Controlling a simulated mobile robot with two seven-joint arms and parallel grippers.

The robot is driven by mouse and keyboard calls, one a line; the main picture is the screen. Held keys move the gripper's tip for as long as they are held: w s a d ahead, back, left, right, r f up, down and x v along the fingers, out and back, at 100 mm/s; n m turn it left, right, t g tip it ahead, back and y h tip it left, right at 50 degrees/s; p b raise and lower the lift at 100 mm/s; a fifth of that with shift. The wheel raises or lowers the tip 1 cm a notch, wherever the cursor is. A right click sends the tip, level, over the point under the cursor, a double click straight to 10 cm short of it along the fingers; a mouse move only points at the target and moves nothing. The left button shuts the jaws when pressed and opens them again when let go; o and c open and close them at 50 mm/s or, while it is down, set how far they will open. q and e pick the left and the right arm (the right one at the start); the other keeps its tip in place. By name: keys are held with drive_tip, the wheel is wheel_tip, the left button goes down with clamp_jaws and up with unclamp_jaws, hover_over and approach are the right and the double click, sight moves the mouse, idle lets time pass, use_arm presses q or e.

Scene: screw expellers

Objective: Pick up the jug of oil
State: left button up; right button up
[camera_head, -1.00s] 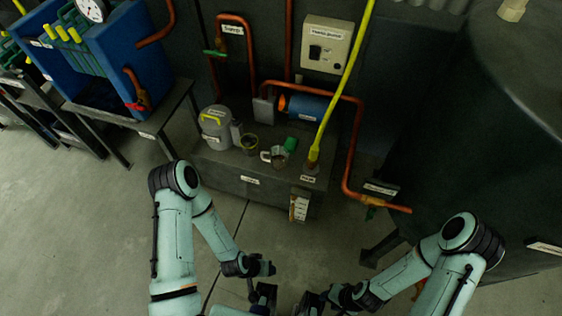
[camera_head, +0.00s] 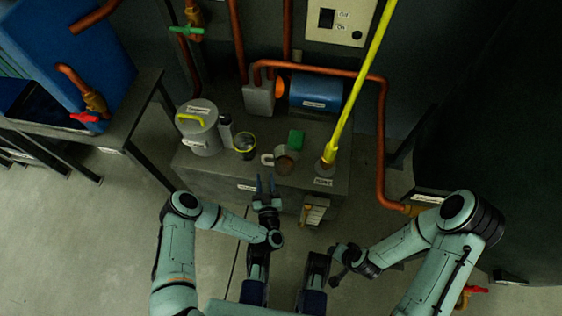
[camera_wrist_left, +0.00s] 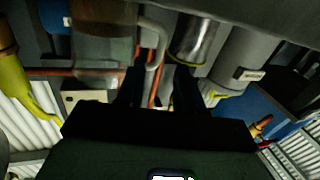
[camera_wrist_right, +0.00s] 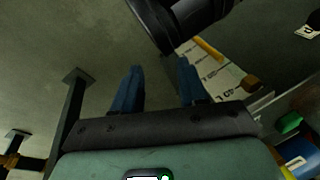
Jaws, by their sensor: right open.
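The jug of oil, a clear jug with a pale handle and brownish contents (camera_head: 285,162), stands on the dark cabinet top. It shows large and upside down in the left wrist view (camera_wrist_left: 103,42), with its handle toward the middle. My left gripper (camera_head: 265,180) is open and empty just in front of the cabinet's front edge, a little left of and nearer than the jug. In the left wrist view its dark fingers (camera_wrist_left: 158,85) are apart, with the jug handle beyond the gap. My right gripper (camera_wrist_right: 158,80) is open and empty, low before the cabinet; its fingertips are hard to see in the head view.
Beside the jug stand a yellow-rimmed cup (camera_head: 245,147), a green block (camera_head: 296,140) and a grey can (camera_head: 198,130). A yellow pole (camera_head: 355,95) rises to the right. Copper pipes and a blue cylinder (camera_head: 315,92) lie behind.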

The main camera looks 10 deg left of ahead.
sight(264, 162)
use_arm(q)
drive_tip(key=b+x, duration=0.1)
drive_tip(key=x, duration=0.2)
drive_tip(key=shift+w+a+f, duration=0.1)
drive_tip(key=shift+w, duration=0.25)
drive_tip(key=b+x, duration=0.1)
drive_tip(key=x, duration=0.2)
drive_tip(key=shift+w+a+f, duration=0.15)
drive_tip(key=shift+w+f, duration=0.05)
drive_tip(key=shift+w, duration=0.15)
drive_tip(key=shift+w+a+r+b, duration=0.1)
drive_tip(key=shift+w+a+b, duration=0.05)
drive_tip(key=shift+w+b, duration=0.35)
clamp_jaws()
use_arm(e)
drive_tip(key=shift+h, duration=0.3)
drive_tip(key=f, duration=0.1)
drive_tip(key=d+f, duration=0.1)
drive_tip(key=f, duration=0.2)
drive_tip(key=shift+w+d+f, duration=0.1)
drive_tip(key=shift+w+d, duration=0.1)
drive_tip(key=shift+d, duration=0.15)
